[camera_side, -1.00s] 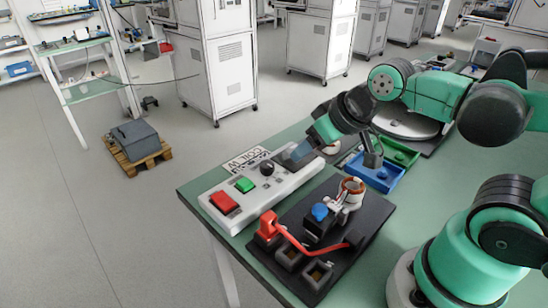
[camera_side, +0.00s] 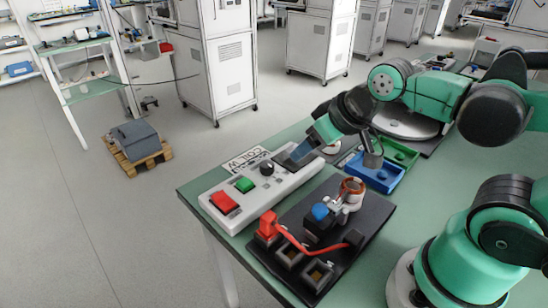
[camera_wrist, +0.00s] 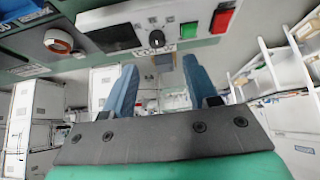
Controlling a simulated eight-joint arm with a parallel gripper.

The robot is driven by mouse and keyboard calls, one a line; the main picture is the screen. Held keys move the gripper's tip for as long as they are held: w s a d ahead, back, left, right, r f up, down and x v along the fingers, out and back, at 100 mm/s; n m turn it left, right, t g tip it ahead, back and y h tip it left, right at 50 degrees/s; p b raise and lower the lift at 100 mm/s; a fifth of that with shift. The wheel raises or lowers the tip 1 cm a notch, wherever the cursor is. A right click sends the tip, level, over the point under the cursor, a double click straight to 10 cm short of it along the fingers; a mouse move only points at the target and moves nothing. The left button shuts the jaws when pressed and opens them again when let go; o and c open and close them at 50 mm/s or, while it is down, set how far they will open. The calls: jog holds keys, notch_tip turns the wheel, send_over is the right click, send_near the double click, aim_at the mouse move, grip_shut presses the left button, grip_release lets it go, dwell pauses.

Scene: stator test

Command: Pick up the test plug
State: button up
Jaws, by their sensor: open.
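The test plug appears to be the red block (camera_side: 268,225) standing at the left edge of the black fixture plate (camera_side: 365,222). A red cable (camera_side: 292,241) runs from it across the plate to a dark fitting at the right. My gripper (camera_side: 298,153), with blue fingers, is over the far right end of the white control box, behind and apart from the plug. In the wrist view my gripper (camera_wrist: 160,68) has its two blue fingers spread, with nothing between them. The plug cannot be made out in the wrist view.
The control box (camera_side: 255,190) has red and green buttons and a black knob. The plate carries a blue-topped block (camera_side: 320,212), a copper-ringed stator (camera_side: 350,192) and two dark square sockets. Blue (camera_side: 383,178) and green (camera_side: 400,152) trays lie behind. The table's left edge is close.

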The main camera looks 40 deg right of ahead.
jog(key=shift+o, duration=0.2)
jog(key=shift+o, duration=1)
jog(key=g, duration=0.7)
send_over(269, 216)
jog(key=f, duration=0.3)
jog(key=shift+w+d+f, duration=0.1)
jog(key=shift+w+d, duration=0.05)
jog(key=shift+d, duration=0.2)
jog(key=shift+a+f, duration=0.15)
jog(key=shift+a, duration=0.1)
jog(key=shift+a+f, duration=0.15)
jog(key=shift+f, duration=2.75)
